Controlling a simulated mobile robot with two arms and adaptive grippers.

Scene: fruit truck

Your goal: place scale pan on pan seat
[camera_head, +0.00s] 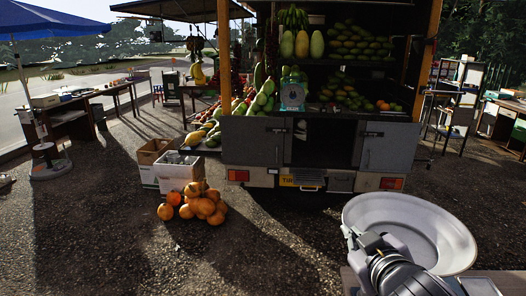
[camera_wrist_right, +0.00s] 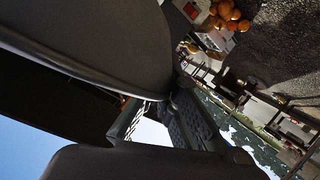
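The scale pan (camera_head: 432,228), a wide shallow pale metal dish, is at the lower right of the head view. My right gripper (camera_head: 354,240) is shut on its left rim. In the right wrist view, the dark curved pan (camera_wrist_right: 95,35) fills the upper left and meets the fingers of the right gripper (camera_wrist_right: 175,105). The teal scale (camera_head: 293,93) with a round white dial stands on the truck's bed edge, well ahead and left of the pan. Its pan seat (camera_head: 293,74) is at the top, too small to make out clearly. My left gripper is out of view.
The truck (camera_head: 250,140) holds melons, bananas and mangoes around the scale. A pile of orange fruit (camera_head: 205,206) and boxes (camera_head: 178,172) stand on the ground left of centre. A table edge (camera_head: 500,283) shows at the lower right. Open gravel lies before the truck.

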